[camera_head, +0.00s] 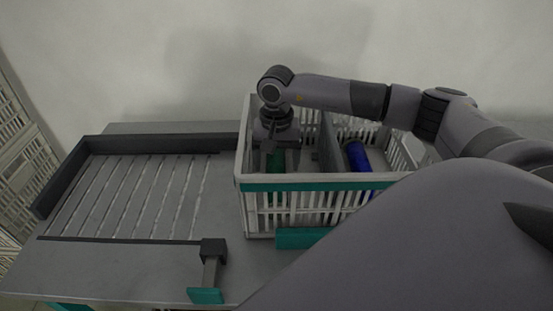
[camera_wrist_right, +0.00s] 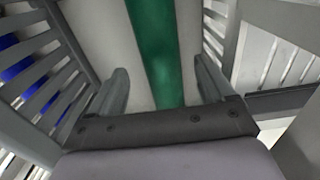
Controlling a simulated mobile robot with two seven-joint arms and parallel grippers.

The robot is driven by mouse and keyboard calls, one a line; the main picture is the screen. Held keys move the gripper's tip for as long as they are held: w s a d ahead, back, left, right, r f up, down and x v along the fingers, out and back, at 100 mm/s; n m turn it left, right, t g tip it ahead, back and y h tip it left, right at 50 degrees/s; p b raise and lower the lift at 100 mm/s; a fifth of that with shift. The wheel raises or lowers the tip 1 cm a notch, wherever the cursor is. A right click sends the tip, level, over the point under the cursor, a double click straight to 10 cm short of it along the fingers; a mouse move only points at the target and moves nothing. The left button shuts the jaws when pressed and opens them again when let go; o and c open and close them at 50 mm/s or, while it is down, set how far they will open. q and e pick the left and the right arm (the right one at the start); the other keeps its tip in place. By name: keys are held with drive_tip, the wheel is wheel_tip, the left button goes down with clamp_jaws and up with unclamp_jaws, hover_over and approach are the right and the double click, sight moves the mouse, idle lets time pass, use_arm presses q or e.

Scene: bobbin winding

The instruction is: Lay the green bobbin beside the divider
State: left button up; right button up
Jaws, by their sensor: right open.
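The green bobbin (camera_head: 277,162) lies in the left compartment of the white slatted crate (camera_head: 300,186). The grey divider (camera_head: 327,140) stands to its right. My right gripper (camera_head: 272,145) reaches down into that compartment over the green bobbin. In the right wrist view the fingers of the right gripper (camera_wrist_right: 160,85) are apart, with the green bobbin (camera_wrist_right: 155,45) between them and gaps on both sides. Whether the fingers reach down beside it is hard to tell. My left gripper is not in view.
A blue bobbin (camera_head: 357,156) lies in the crate's compartment right of the divider; blue also shows through slats in the right wrist view (camera_wrist_right: 25,65). A slatted rack with a dark rim (camera_head: 150,142) lies left of the crate. My right arm crosses above the crate.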

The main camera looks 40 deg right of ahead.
sight(277, 169)
wheel_tip(277, 169, up, 9)
drive_tip(key=shift+b, duration=0.3)
drive_tip(key=shift+f, duration=0.15)
idle(0.6)
